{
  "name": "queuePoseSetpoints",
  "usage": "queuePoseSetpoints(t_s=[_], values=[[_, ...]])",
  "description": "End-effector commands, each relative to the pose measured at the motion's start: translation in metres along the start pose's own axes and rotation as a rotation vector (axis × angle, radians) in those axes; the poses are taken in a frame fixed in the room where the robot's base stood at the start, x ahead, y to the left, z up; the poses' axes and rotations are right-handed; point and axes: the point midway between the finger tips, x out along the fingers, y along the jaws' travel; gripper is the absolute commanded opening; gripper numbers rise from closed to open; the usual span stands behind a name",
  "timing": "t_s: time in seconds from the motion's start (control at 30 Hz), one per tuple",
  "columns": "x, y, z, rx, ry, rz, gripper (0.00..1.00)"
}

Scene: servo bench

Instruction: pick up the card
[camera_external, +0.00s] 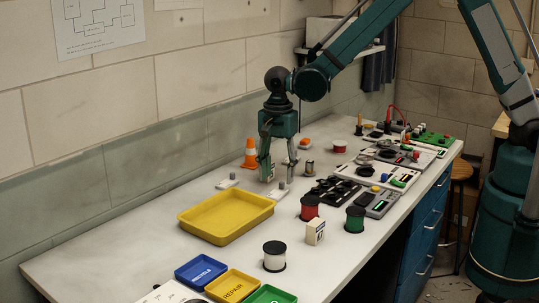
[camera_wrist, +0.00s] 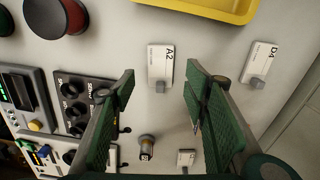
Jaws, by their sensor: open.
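A white card marked A2 (camera_wrist: 160,60) lies on the bench with a small grey block (camera_wrist: 160,87) at its lower end. A second white card, marked D4 (camera_wrist: 262,58), lies to its right with a similar block. A third small pale piece with a grey block (camera_wrist: 186,158) lies lower in the wrist view; no marking can be read on it. My gripper (camera_wrist: 160,88) is open and empty, with the A2 card showing between its fingers. In the external view my gripper (camera_external: 277,170) points down, low over the bench beyond the yellow tray.
The yellow tray (camera_external: 185,222) stands near the A2 card. An orange cone (camera_external: 250,153) stands by the wall. Red (camera_external: 310,205), green (camera_external: 355,222) and white (camera_external: 274,257) spools, a small white box (camera_external: 315,235) and black-and-white devices crowd the right side. Labelled bins (camera_external: 200,271) stand in front.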

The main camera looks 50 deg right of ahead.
Motion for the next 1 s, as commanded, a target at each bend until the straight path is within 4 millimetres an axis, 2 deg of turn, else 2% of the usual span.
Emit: queuePoseSetpoints(t_s=[0.27,0.73,1.0], values=[[0.005,0.0,-0.001,0.0,0.0,0.0,0.45],[0.048,-0.001,-0.004,0.0,0.0,0.0,0.45],[0.052,-0.001,-0.004,0.0,0.0,0.0,0.45]])
